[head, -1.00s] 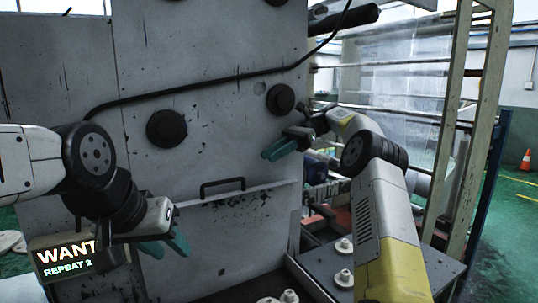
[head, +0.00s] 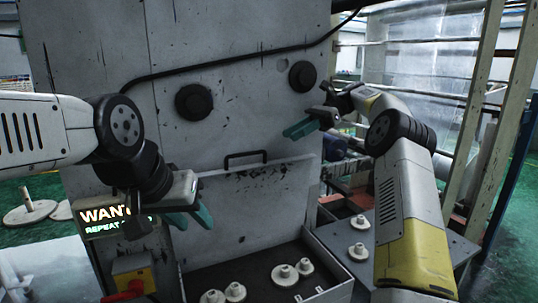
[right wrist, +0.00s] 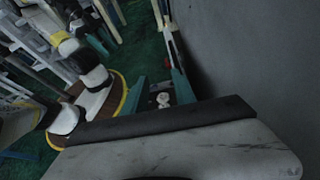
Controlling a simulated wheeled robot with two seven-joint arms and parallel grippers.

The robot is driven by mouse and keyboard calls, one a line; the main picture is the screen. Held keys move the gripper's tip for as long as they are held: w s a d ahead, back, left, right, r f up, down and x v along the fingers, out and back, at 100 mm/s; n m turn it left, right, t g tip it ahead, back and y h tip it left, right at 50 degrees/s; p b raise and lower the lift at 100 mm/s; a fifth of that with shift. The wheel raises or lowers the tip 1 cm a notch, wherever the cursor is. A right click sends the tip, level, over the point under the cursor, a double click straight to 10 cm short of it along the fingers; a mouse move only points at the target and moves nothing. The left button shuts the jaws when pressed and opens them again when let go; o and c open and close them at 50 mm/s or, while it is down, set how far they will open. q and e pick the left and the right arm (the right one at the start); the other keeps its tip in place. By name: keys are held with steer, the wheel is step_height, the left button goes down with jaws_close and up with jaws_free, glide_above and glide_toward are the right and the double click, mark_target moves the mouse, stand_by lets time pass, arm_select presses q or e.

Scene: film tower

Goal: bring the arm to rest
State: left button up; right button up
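My left arm comes in from the left in the head view. Its gripper (head: 191,219) has two teal fingers held apart, with nothing seen between them, in front of the grey panel's lower left part. My right arm comes up from the lower right. Its gripper (head: 301,129) is in front of the panel's right edge, teal fingertips pointing left. In the right wrist view the two fingers (right wrist: 158,92) stand wide apart with nothing held between them.
The tall grey panel (head: 236,60) carries two black knobs, a black cable and a handle (head: 245,158). Below, a dark tray (head: 338,292) holds several white spools (head: 285,275). A lit sign (head: 100,214) is beside my left gripper. A shelving frame (head: 480,90) stands at right.

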steer(key=s+a+r+n+t+h, duration=0.25)
steer(key=s+n+t+h, duration=0.35)
steer(key=s, duration=0.9)
steer(key=s+d+f+n+t+h, duration=0.2)
steer(key=s+d+f+n+t, duration=0.1)
steer(key=s, duration=0.5)
steer(key=s+d+f+n+t+h, duration=0.2)
steer(key=s+d+f+n, duration=0.3)
steer(key=s, duration=0.4)
step_height(320, 180, down, 2)
steer(key=shift+s+d+f+t, duration=0.1)
steer(key=shift+s+d+t, duration=0.2)
steer(key=shift+d+t, duration=0.15)
